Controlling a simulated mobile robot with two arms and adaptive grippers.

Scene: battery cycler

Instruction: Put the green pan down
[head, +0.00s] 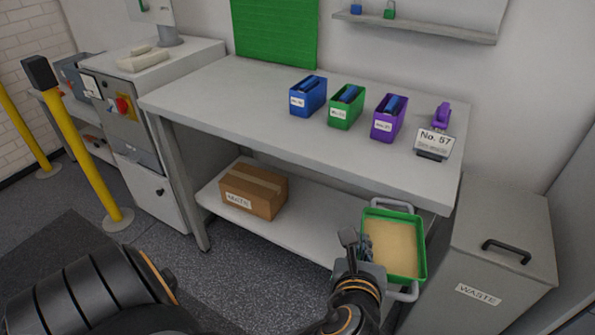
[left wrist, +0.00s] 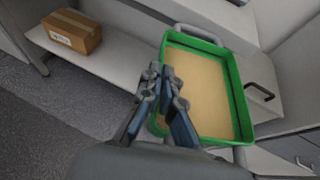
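The green pan (head: 421,262) is a rectangular tray with grey end handles and a flat tan fill. It is in front of the workbench's right end, roughly level in the head view. My left gripper (head: 358,243) is at its left long wall. In the left wrist view the pan (left wrist: 240,95) fills the right middle, and my left gripper (left wrist: 164,82) has its fingers close together on either side of the left rim, shut on it. The pan's underside and any contact below it are hidden. My right gripper is not in view.
A workbench (head: 225,88) carries blue, green and purple bins and a "No. 57" sign (head: 435,141). Its lower shelf (head: 285,227) holds a cardboard box (head: 253,190) and has clear room beside it. A grey waste bin (head: 500,225) stands at right. Yellow posts (head: 85,150) stand at left.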

